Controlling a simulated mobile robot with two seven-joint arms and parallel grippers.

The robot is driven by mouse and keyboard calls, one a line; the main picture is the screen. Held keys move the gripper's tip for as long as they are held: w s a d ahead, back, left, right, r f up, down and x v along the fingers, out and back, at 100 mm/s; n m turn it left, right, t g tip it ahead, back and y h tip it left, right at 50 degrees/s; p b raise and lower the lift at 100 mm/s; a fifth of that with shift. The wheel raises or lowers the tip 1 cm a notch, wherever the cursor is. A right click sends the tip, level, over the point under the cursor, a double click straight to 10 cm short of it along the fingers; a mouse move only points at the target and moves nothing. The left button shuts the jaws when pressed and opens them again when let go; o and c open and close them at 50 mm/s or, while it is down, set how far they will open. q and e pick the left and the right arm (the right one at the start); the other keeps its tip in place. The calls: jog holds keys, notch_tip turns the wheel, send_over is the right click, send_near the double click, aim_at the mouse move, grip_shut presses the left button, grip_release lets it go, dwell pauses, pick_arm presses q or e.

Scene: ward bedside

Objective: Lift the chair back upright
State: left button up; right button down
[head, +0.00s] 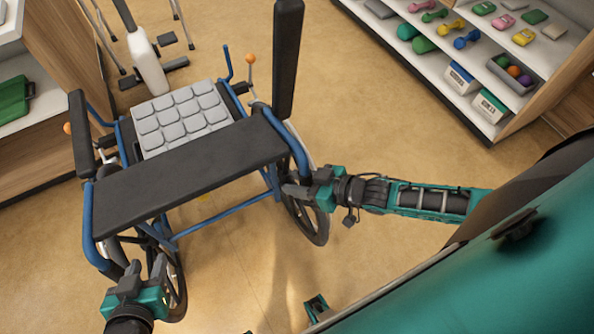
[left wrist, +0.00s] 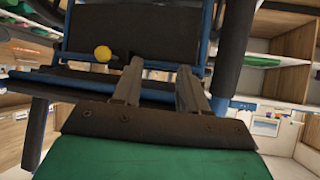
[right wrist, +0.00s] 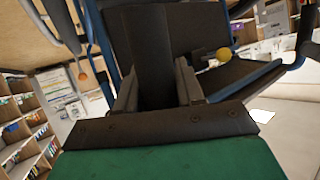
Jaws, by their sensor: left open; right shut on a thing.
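The chair is a wheelchair with a blue tube frame, a black back panel (head: 190,170) and a grey padded seat cushion (head: 182,115). Its back is towards me in the head view, and a wheel (head: 316,225) shows low at the right. I cannot tell how far it is tilted. My right gripper (head: 292,190) is shut on a dark part at the chair's right rear, which also shows between its fingers in the right wrist view (right wrist: 155,50). My left gripper (head: 148,268) is open and empty, near the chair's left rear. The chair back (left wrist: 130,40) lies ahead of it.
Shelves (head: 440,75) with dumbbells and boxes stand at the back right. A cabinet (head: 45,140) with a green case (head: 14,98) stands at the left. A white bottle-like object (head: 147,65) and metal legs are beyond the chair. The floor right of the chair is clear.

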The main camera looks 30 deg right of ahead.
jog(key=shift+s+r+g+p, duration=0.1)
jog(key=shift+r+g+p, duration=0.2)
jog(key=shift+r+p, duration=0.5)
jog(key=shift+f, duration=0.1)
jog(key=c, duration=0.8)
grip_release()
jog(key=p+v, duration=0.1)
jog(key=v, duration=1.2)
jog(key=shift+a, duration=0.1)
